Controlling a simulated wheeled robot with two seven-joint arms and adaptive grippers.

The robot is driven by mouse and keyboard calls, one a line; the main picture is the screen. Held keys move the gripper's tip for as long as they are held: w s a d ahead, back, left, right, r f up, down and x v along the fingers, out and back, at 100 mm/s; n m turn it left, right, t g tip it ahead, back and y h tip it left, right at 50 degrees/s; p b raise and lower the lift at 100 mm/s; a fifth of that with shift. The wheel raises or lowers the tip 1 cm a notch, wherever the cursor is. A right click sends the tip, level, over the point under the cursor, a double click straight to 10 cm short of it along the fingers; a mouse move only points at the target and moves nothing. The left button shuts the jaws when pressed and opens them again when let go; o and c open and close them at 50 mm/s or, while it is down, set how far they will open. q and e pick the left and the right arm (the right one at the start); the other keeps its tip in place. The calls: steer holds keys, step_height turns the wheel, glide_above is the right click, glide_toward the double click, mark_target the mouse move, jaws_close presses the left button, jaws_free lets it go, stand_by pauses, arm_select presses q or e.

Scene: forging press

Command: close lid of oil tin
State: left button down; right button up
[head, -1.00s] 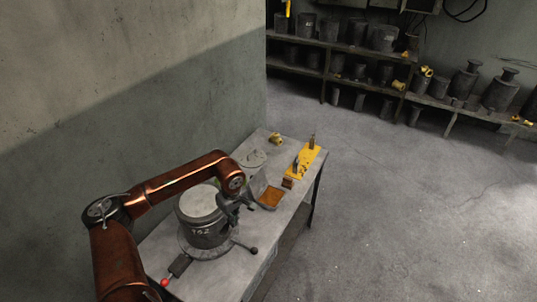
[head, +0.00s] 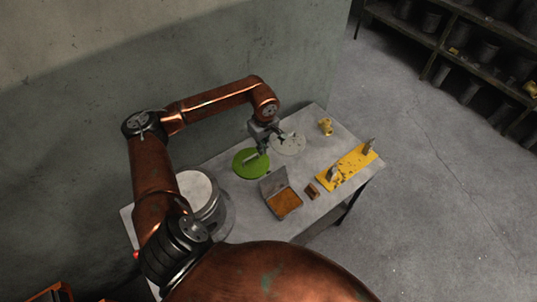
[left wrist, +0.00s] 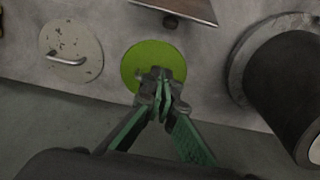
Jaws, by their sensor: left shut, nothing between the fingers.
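The open tin (head: 284,204) sits on the table, a shallow square box with an orange-brown inside. Its grey lid (head: 272,183) stands raised along the far left edge. In the left wrist view, a dark-edged part that looks like the tin (left wrist: 180,8) is cut off at the top. My left gripper (head: 262,151) is shut and empty, beyond the tin, over a green disc (head: 245,164). The wrist view shows its closed fingers (left wrist: 161,86) in front of the green disc, apart from the tin. My right gripper is not in view.
A grey drum (head: 203,195) stands left of the tin. A pale disc with a handle (head: 289,145) lies beyond. A small brown block (head: 313,191), a yellow plate with uprights (head: 347,168) and a yellow fitting (head: 326,126) lie to the right. The wall is close behind.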

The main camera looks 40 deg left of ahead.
mark_target(272, 180)
arm_select(q)
step_height(272, 180, down, 9)
steer(key=d+p, duration=0.2)
steer(key=p, duration=0.2)
steer(key=shift+s+d, duration=0.35)
steer(key=shift+s, duration=0.1)
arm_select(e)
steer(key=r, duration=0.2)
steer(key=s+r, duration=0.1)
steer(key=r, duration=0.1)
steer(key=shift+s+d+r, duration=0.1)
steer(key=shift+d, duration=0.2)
arm_select(q)
steer(key=shift+r, duration=0.1)
